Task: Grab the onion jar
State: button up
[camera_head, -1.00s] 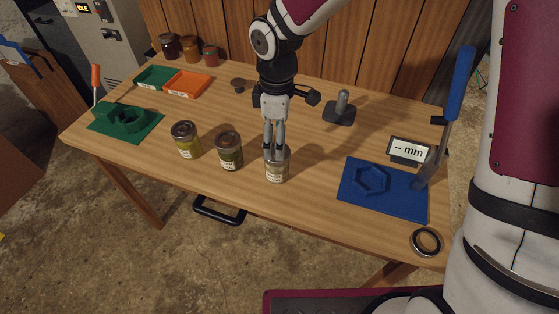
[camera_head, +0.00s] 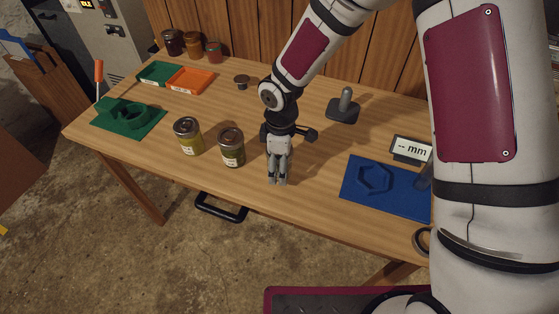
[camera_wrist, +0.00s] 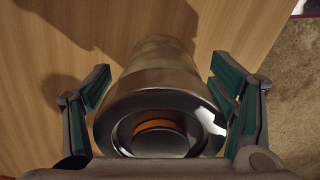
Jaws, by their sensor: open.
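My gripper (camera_head: 277,180) points down at the front middle of the table, right of two other jars. In the wrist view, a jar with a silver metal lid (camera_wrist: 160,98) is between the fingers of my gripper (camera_wrist: 161,85). The fingers are open, one on each side of the jar, with gaps visible. In the head view my gripper hides this jar, and no label on it can be read now. A yellow-filled jar (camera_head: 188,137) and a dark green-filled jar (camera_head: 231,148) stand upright to the left.
A blue mat (camera_head: 350,195) with a hexagonal holder and a "-- mm" display (camera_head: 411,149) lie to the right. A grey post on a base (camera_head: 343,107) stands behind. Green (camera_head: 147,81) and orange trays (camera_head: 176,92), a green fixture (camera_head: 128,117) and several jars are at the left.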

jog(key=c, duration=1.5)
jog(key=shift+r, duration=0.15)
